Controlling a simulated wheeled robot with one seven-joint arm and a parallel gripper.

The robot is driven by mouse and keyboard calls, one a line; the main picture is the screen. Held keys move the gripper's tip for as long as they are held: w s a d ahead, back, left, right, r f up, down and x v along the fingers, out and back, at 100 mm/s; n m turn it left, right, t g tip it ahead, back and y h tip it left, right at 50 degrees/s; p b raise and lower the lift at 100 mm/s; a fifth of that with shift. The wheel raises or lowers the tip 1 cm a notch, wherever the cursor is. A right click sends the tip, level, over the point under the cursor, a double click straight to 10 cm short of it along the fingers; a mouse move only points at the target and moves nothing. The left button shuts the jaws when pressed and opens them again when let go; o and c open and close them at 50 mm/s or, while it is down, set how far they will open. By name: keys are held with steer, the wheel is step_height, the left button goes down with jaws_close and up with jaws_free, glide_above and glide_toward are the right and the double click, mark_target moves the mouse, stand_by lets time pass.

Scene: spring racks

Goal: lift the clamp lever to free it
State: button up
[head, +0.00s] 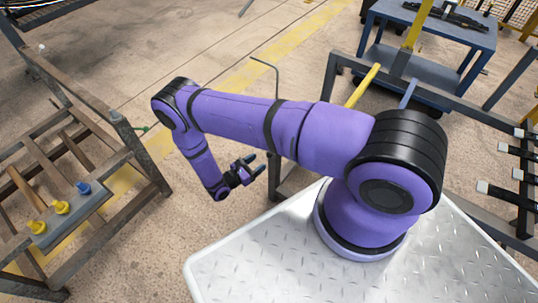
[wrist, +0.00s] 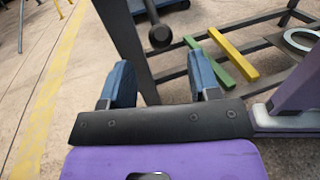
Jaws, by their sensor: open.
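My gripper (head: 255,165) hangs in open air left of the metal platform in the head view, its jaws apart and empty. In the wrist view its two blue fingers (wrist: 162,82) are spread. A dark rod with a round black knob (wrist: 160,36) shows beyond the gap between them, apart from both fingers. It looks like a lever, but I cannot tell for sure that it is the clamp lever. In the head view a thin bent rod (head: 276,75) stands at the end of a dark steel rack (head: 284,172); I cannot tell whether it is the same part.
A green bar (wrist: 212,63) and a yellow bar (wrist: 235,59) lie beyond the right finger. A rack with yellow and blue knobs (head: 62,207) stands at the left. A blue cart (head: 430,35) is at the back. Open floor (head: 190,50) lies between the racks.

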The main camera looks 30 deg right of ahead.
steer(key=d, duration=0.6)
steer(key=shift+w+d, duration=0.3)
steer(key=shift+w, duration=0.05)
steer(key=shift+c, duration=0.4)
jaws_close()
